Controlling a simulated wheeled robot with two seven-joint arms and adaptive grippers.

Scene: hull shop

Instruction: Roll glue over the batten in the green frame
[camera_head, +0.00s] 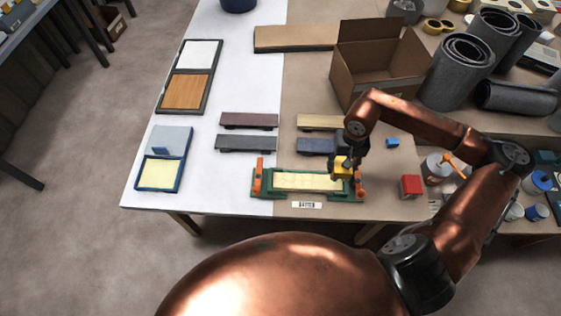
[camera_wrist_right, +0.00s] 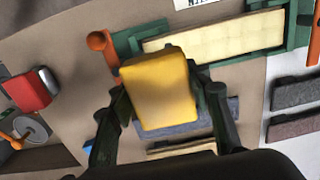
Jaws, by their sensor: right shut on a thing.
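A pale cream batten (camera_head: 300,181) lies in the green frame (camera_head: 283,198) near the table's front edge. An orange upright (camera_head: 258,180) stands at each end of the frame. My right gripper (camera_head: 345,160) is shut on a yellow block-shaped tool (camera_head: 341,170), above the frame's right end. The wrist view shows the yellow tool (camera_wrist_right: 160,88) between both fingers, with the batten (camera_wrist_right: 215,42) and green frame (camera_wrist_right: 125,40) beyond it. I cannot tell whether the tool touches the batten. A blue tray (camera_head: 177,183) with a pale yellow surface sits at left. My left gripper is out of view.
Several coloured bars, including a grey-blue one (camera_head: 246,143), lie behind the frame. A red block (camera_head: 411,186) and small blue block (camera_head: 392,143) are to the right. An open cardboard box (camera_head: 375,75) and grey rolls (camera_head: 458,75) stand behind. A white label (camera_head: 307,205) lies in front.

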